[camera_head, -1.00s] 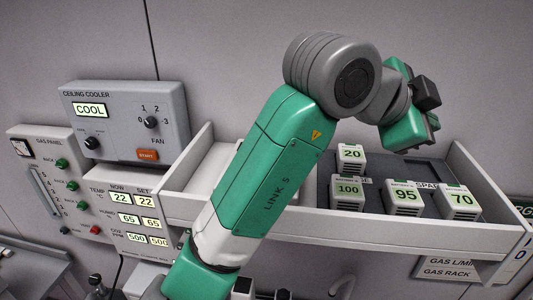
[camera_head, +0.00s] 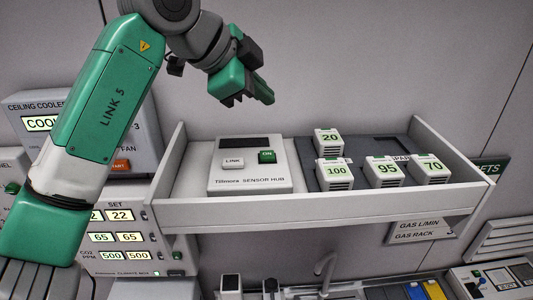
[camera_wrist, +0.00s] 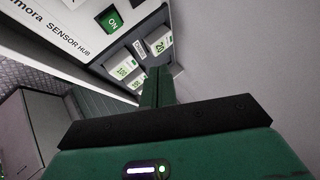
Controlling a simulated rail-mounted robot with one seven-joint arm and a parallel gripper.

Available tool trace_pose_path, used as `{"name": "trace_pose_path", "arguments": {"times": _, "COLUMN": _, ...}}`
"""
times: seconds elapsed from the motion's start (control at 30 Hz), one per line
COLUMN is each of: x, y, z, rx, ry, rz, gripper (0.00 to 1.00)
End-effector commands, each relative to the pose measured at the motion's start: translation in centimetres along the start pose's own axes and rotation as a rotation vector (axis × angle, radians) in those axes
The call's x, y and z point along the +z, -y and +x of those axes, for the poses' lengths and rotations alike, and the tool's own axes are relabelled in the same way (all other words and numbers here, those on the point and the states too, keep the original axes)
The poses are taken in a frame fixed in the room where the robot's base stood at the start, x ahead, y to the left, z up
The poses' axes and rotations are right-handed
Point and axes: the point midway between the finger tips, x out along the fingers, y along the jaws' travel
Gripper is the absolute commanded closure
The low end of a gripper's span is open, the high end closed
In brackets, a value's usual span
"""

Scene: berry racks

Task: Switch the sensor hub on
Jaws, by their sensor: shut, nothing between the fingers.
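The sensor hub (camera_head: 250,183) is a pale box lying in the left part of the open white drawer. It has a dark, blank display (camera_head: 244,143), a white LINK button (camera_head: 233,162) and a green ON button (camera_head: 267,156). In the wrist view the hub (camera_wrist: 62,35) is at the upper left, and its ON button (camera_wrist: 111,20) shows at the top. My gripper (camera_head: 262,97) is shut and empty. It hangs above the hub's back right side, apart from it. The shut fingers also show in the wrist view (camera_wrist: 158,85).
Several numbered white modules stand right of the hub, including 20 (camera_head: 329,141) and 100 (camera_head: 334,173), on a dark tray (camera_head: 372,150). The drawer's front wall (camera_head: 320,212) and sides rise around them. The ceiling cooler (camera_head: 140,140) is at the left, partly behind my arm.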

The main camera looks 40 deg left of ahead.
Motion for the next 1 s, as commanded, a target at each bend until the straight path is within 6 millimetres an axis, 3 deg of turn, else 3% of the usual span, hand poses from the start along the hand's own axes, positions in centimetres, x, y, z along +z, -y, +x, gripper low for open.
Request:
{"name": "trace_pose_path", "arguments": {"times": 0.7, "x": 4.1, "y": -4.2, "z": 5.8, "rx": 0.0, "ry": -0.002, "rz": 0.001, "gripper": 1.0}}
{"name": "trace_pose_path", "arguments": {"times": 1.0, "x": 4.4, "y": -4.4, "z": 6.1, "rx": 0.0, "ry": 0.0, "rz": 0.0, "gripper": 1.0}}
